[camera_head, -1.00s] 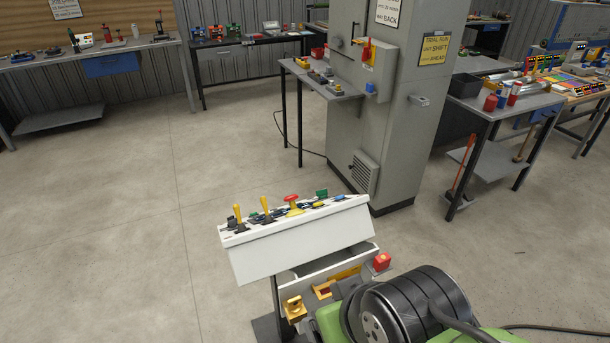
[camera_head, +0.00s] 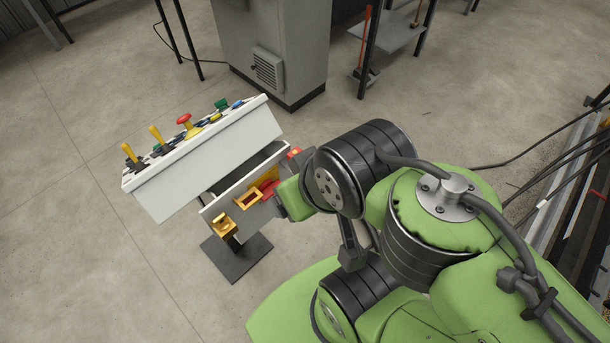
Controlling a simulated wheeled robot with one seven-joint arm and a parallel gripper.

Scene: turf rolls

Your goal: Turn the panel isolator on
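The control panel (camera_head: 205,165) is a white sloped console on a stand, at the left of the head view. Its lower grey front (camera_head: 222,203) carries a red handle (camera_head: 268,188) on a yellow plate, which looks like the isolator. My arm comes in from the right and partly covers that plate. My gripper (camera_head: 281,204) is close against the right part of this lower front, beside the red handle. Its fingertips are hidden or too small to make out, so I cannot tell if they touch the handle or whether they are open. The handle's exact angle is unclear.
The console top has yellow levers (camera_head: 156,133), a red mushroom button (camera_head: 184,119) and a green part (camera_head: 221,104). A yellow-framed opening (camera_head: 249,198) and a brass-coloured fitting (camera_head: 223,228) sit left of the handle. A grey cabinet (camera_head: 290,50) stands behind. The floor at left is clear.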

